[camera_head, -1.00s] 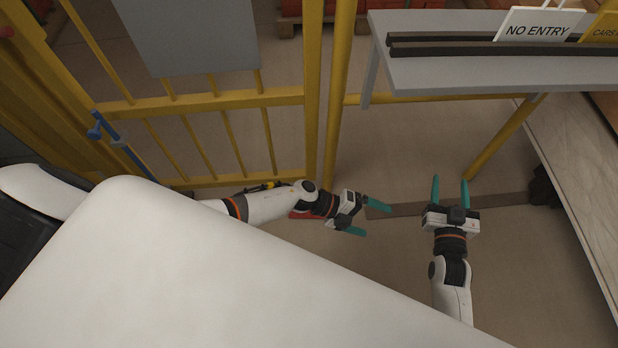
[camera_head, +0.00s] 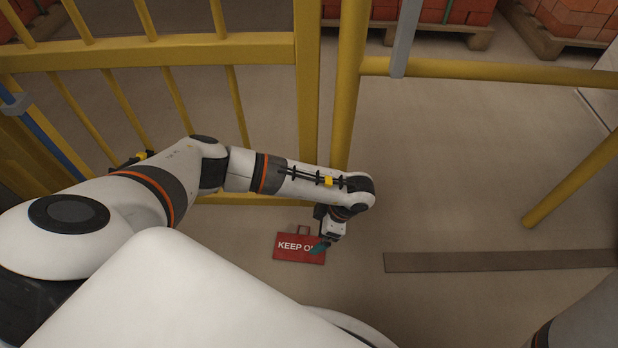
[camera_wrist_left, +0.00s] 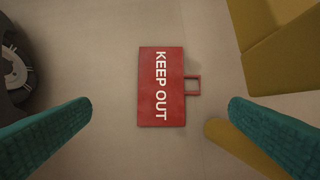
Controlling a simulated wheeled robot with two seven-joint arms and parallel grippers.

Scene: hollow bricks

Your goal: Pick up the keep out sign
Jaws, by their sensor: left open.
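The keep out sign (camera_head: 292,248) is a red rectangle with white letters and a small handle loop, lying flat on the floor. My left gripper (camera_head: 320,248) is above it in the head view and covers the end of its lettering. In the left wrist view the whole sign (camera_wrist_left: 161,88) lies between and beyond the two teal fingers of my open left gripper (camera_wrist_left: 160,122). The handle points right there. The fingers appear apart from the sign. My right gripper is out of view.
A yellow railing (camera_head: 308,90) stands just behind the sign, with a yellow post (camera_head: 350,80) beside it. A dark flat strip (camera_head: 490,261) lies on the floor to the right. A wheel (camera_wrist_left: 14,65) shows at left in the wrist view. Brick pallets (camera_head: 440,22) stand at the back.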

